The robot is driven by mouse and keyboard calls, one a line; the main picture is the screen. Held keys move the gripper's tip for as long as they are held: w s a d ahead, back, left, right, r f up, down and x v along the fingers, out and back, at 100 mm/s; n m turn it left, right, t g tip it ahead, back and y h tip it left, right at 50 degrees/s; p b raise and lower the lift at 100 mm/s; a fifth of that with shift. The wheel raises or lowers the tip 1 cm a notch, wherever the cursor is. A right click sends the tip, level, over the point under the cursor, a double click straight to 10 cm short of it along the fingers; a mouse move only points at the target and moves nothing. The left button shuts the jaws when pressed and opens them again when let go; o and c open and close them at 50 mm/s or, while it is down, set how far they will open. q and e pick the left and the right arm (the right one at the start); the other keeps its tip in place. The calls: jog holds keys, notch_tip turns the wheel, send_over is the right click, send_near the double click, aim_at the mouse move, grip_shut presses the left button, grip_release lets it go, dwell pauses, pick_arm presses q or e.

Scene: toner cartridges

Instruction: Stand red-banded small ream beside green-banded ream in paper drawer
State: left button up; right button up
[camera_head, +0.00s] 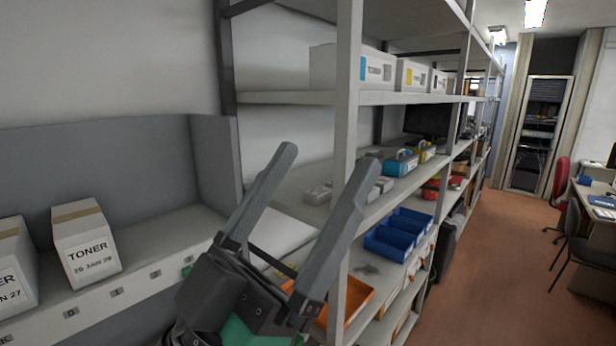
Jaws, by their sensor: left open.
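My left gripper (324,162) rises from the bottom centre of the head view, with its two long grey fingers spread wide apart and nothing between them. It is in front of the shelving. I cannot make out a red-banded ream, a green-banded ream or a paper drawer in this view. A green patch (240,331) shows low beside the gripper body; I cannot tell what it is. My right gripper is not in view.
Toner boxes stand on the left shelf, one marked TONER (86,243), another at the edge (14,265). A shelf post (345,110) rises behind the gripper. Blue bins (398,236) and an orange tray (357,296) sit on shelves. The aisle floor (490,270) at right is clear.

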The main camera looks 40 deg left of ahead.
pick_arm(q)
jog(key=shift+s+d+r+h, duration=0.25)
jog(key=shift+s+r+h, duration=0.05)
jog(key=shift+s+r, duration=0.1)
jog(key=shift+o, duration=0.4)
jog(key=shift+w, duration=0.1)
